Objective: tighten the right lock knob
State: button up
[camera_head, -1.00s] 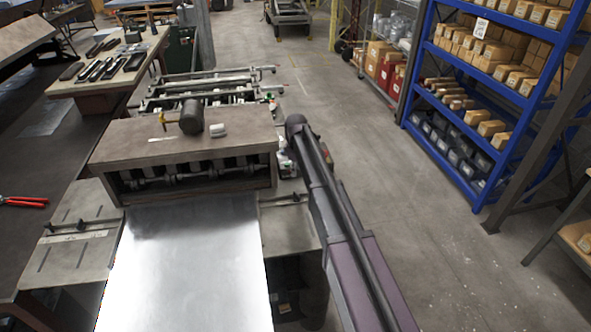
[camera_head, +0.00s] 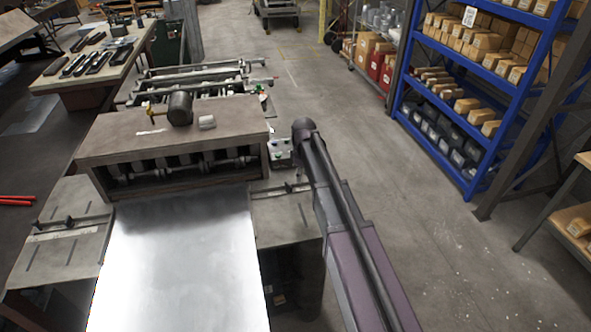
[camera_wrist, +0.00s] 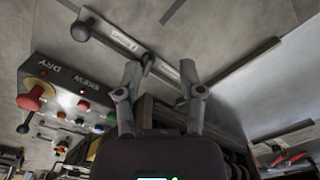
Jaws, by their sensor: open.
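The right guide bar (camera_head: 282,190) lies on the plate to the right of the metal sheet (camera_head: 185,262). In the wrist view the guide bar (camera_wrist: 115,38) runs diagonally, with a dark round knob (camera_wrist: 82,31) at its far-left end. A smaller dark lock knob (camera_wrist: 148,59) sits midway along the bar, by the left fingertip. My gripper (camera_wrist: 162,80) is open, with its fingers pointing at the bar and nothing visible between them. Contact with the lock knob cannot be told. In the head view my gripper is hidden behind my arm.
A control panel (camera_wrist: 65,105) with a red mushroom button and several small buttons stands left of my gripper. The roller machine's wooden top (camera_head: 125,130) carries a dark mallet (camera_head: 180,108). A blue shelf (camera_head: 462,100) stands right, beyond clear floor.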

jog(key=s+d+f+m+b, duration=0.4)
jog(key=s+d, duration=0.1)
jog(key=s, duration=0.4)
jog(key=s+d+f+m+b, duration=0.4)
jog(key=s+d, duration=0.1)
jog(key=s, duration=0.5)
jog(key=shift+s+d+f+m, duration=0.2)
jog(key=shift+f+m, duration=0.05)
jog(key=shift+m, duration=0.15)
notch_tip(320, 180, up, 11)
jog(key=n+p, duration=0.4)
jog(key=p, duration=0.7)
send_over(289, 188)
jog(key=shift+s+d, duration=0.25)
jog(key=shift+d, duration=0.2)
jog(key=shift+f, duration=0.1)
notch_tip(289, 188, down, 14)
jog(key=b, duration=1.3)
jog(key=shift+r+b, duration=0.2)
jog(key=shift+b, duration=0.2)
